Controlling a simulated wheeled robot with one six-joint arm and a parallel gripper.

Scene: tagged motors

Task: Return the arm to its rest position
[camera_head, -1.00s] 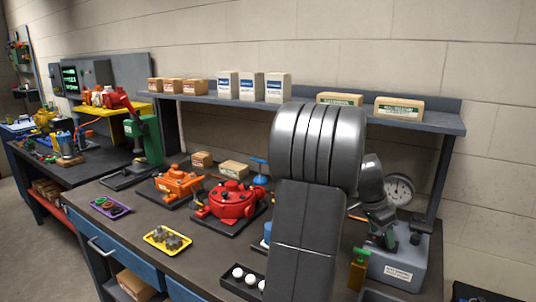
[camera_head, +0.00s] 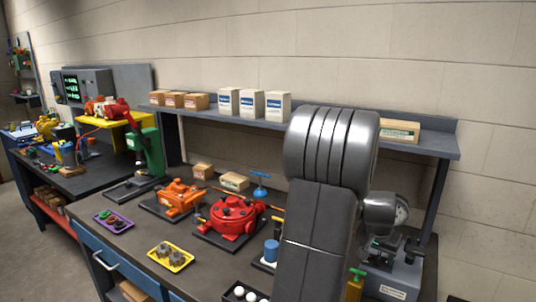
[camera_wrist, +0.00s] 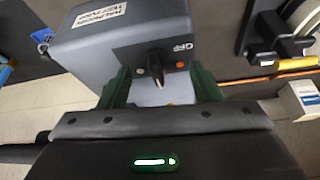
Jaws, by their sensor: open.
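My arm (camera_head: 318,240) rises large in the front of the head view, bent over at the top. Its wrist hangs at the right, over the grey test pump box (camera_head: 392,287). The grey box with a white label also fills the upper middle of the wrist view (camera_wrist: 115,45), behind the fingers. I cannot tell whether the fingers touch it.
A red round motor (camera_head: 232,215), an orange motor (camera_head: 177,196) and a green press (camera_head: 152,150) stand on the bench. A yellow tray (camera_head: 170,257) and a purple tray (camera_head: 113,220) lie near the front edge. A shelf (camera_head: 330,130) with boxes runs behind the arm.

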